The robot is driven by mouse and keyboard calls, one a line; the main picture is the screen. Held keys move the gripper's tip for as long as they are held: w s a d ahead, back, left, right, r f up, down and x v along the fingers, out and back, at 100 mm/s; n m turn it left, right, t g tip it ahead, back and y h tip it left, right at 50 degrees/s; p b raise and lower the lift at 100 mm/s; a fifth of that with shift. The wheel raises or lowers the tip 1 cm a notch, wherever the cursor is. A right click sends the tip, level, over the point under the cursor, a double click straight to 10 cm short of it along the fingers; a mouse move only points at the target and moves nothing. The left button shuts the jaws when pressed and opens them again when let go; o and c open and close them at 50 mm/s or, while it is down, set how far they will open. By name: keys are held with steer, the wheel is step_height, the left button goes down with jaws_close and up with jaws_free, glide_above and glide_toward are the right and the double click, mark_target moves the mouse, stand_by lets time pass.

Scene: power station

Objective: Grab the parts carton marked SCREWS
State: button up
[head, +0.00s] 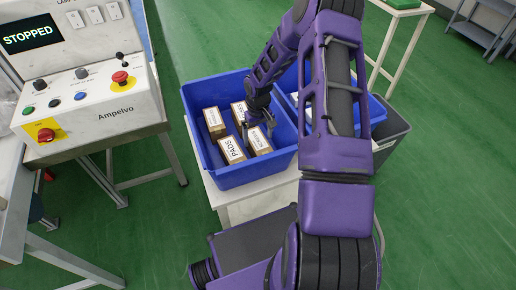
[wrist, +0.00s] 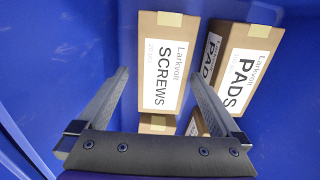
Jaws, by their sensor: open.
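The SCREWS carton (wrist: 160,62) is a brown box with a white label and a strip of tan tape, inside a blue bin (wrist: 60,40). In the wrist view it lies between and just past my gripper's (wrist: 159,73) two fingers, which are open, with a gap on each side. In the head view my gripper (head: 258,128) reaches down into the blue bin (head: 245,176), over a carton (head: 260,141) whose label is too small to read but which seems to be the SCREWS one. The PADS carton (wrist: 237,68) lies right of the SCREWS carton.
Other cartons lie in the bin, including one at the left (head: 214,121) and one behind (head: 238,110). The bin stands on a white table (head: 232,205). A control panel (head: 90,100) with a STOPPED display is at left. Green floor lies around.

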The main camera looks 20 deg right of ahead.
steer(key=f, duration=0.3)
steer(key=f+b, duration=0.1)
steer(key=f, duration=0.1)
steer(key=shift+s+a+f, duration=0.2)
steer(key=shift+s+f, duration=0.1)
jaws_close()
stand_by(0.3)
